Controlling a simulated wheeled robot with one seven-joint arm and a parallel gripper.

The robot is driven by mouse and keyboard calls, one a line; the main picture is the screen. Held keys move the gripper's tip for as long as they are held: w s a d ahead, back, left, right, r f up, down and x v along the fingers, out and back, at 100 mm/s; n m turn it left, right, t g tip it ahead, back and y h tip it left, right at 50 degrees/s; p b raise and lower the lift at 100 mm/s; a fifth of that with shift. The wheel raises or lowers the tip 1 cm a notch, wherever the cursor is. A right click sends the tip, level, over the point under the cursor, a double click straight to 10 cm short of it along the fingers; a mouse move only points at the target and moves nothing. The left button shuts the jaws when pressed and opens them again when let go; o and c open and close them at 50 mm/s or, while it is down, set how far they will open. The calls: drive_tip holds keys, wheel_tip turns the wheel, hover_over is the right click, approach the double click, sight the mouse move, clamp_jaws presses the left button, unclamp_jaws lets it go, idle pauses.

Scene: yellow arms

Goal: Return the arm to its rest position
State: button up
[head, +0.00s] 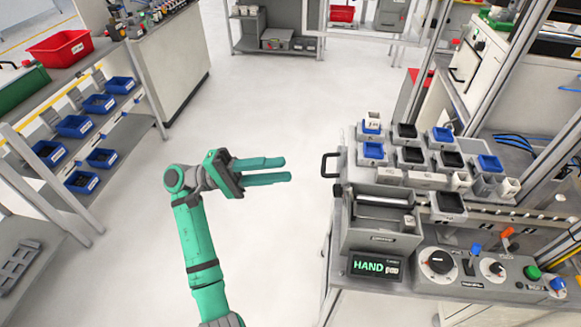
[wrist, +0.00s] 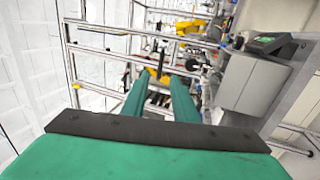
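My gripper (head: 287,169) shows in the head view at the end of my green arm, raised over the open floor left of the workstation. Its two long green fingers point right and stand parallel with a gap between them. Nothing is held between them. The wrist view also shows my gripper (wrist: 162,82), with both fingers pointing away and a clear gap. The fingers are apart from the workstation (head: 385,268) and touch nothing. My arm rises from the bottom of the head view and bends at the joint behind the gripper.
The workstation at right carries a black handle (head: 329,165), a HAND panel (head: 376,267), knobs and several small blue and black trays. A rack of blue bins (head: 75,126) stands at left, with a red bin (head: 61,47) behind. The floor (head: 260,95) between is clear.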

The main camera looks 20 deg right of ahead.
drive_tip(key=shift+w+a, duration=0.15)
drive_tip(key=shift+a, duration=0.1)
idle(0.3)
